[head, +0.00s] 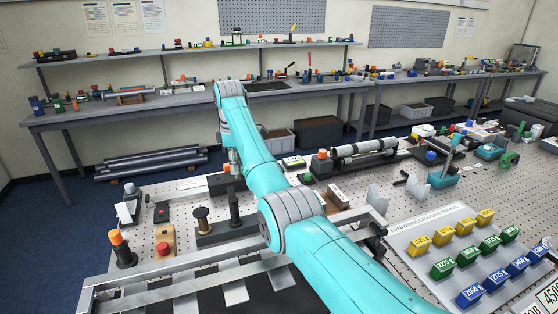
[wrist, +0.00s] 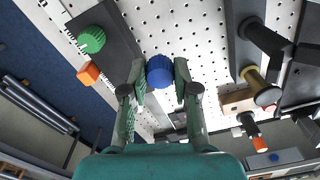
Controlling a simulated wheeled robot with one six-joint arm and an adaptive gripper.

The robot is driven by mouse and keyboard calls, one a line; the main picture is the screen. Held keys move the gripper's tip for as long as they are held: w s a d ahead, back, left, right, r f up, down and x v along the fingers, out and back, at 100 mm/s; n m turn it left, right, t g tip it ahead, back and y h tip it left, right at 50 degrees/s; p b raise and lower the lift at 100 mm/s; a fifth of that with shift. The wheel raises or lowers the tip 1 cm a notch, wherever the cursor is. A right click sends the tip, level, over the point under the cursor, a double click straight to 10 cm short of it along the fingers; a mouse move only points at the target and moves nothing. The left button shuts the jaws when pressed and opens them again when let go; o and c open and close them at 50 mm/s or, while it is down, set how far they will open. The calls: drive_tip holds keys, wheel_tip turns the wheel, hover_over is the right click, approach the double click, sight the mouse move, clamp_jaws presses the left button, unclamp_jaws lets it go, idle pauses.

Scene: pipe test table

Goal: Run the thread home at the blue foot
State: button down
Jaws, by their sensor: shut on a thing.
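The blue foot (wrist: 160,69) shows in the wrist view as a round, ridged blue piece seen end-on. My gripper (wrist: 161,76) has one finger on each side of it and is shut on it. The thread is hidden from this angle, so I cannot tell how far in it sits. In the head view my gripper (head: 233,164) is a small dark shape beyond my arm, over a dark block (head: 222,184), and the blue foot cannot be made out there.
In the wrist view a green ridged knob (wrist: 91,39) and an orange block (wrist: 88,73) lie to the left.

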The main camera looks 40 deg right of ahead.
drive_tip(key=s+d+f+m, duration=0.1)
drive_tip(key=s+d, duration=0.3)
drive_tip(key=d, duration=1)
drive_tip(key=shift+s+m, duration=0.25)
drive_tip(key=shift+m, duration=0.65)
drive_tip(key=shift+f, duration=0.1)
drive_tip(key=shift+a+f, duration=0.1)
drive_tip(key=shift+f, duration=2.65)
drive_tip(key=shift+f, duration=1.85)
drive_tip(key=c, duration=1.7)
unclamp_jaws()
clamp_jaws()
drive_tip(key=m, duration=0.5)
